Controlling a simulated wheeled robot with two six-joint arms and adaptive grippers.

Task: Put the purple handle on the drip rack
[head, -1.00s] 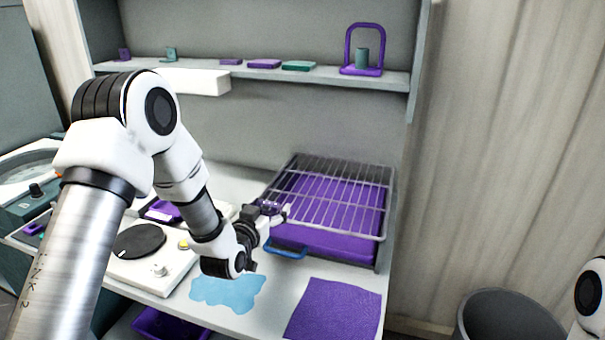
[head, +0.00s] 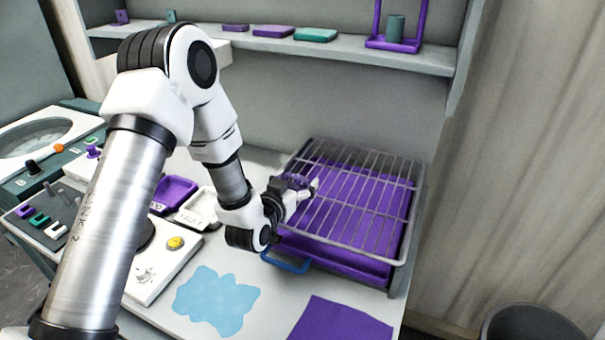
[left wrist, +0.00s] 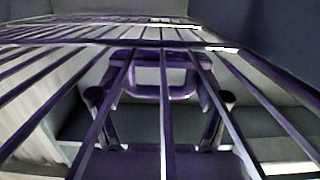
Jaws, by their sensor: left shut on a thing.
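The purple handle (head: 297,181) is mostly hidden by my gripper in the head view. In the left wrist view it is a purple loop (left wrist: 160,75) between the two dark fingertips. My left gripper (head: 305,190) is shut on it, at the left part of the drip rack. The drip rack (head: 365,148) is a grey wire grid over a purple tray. In the left wrist view its bars (left wrist: 60,70) cross the picture over the handle and fingers. I cannot tell whether the handle touches the bars. My right gripper is not in view.
A blue handle (head: 285,263) sticks out at the tray's front. A light blue patch (head: 215,300) and a purple cloth (head: 340,322) lie on the bench. Purple and white dishes (head: 175,192) stand left of my gripper. A shelf (head: 400,58) runs above the rack.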

